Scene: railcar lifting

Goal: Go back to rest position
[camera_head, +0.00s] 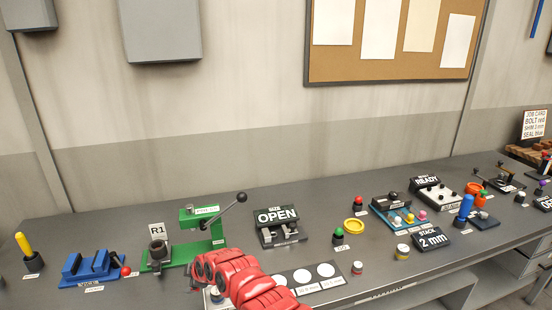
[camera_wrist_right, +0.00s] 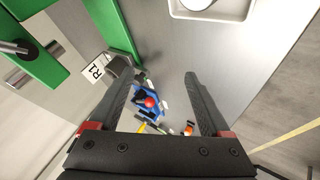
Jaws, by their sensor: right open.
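My right gripper (camera_wrist_right: 159,82) is open in the wrist view, its two dark fingers spread with nothing held between them. In the head view my red right arm (camera_head: 250,282) reaches over the front of the bench, in front of the green lever press (camera_head: 205,235); its fingers cannot be made out there. The press's green frame (camera_wrist_right: 115,25) and the R1 label (camera_wrist_right: 93,70) lie at the left of the wrist view. The blue vise (camera_head: 92,266) with a red ball shows beyond the fingers. My left gripper is not in view.
The grey bench (camera_head: 330,202) holds an OPEN sign (camera_head: 277,215), a yellow ring (camera_head: 354,226), a 2 mm sign (camera_head: 431,238) and a READY sign (camera_head: 427,181). A plate with white circles (camera_head: 305,276) lies right of my arm. The bench's back strip is mostly clear.

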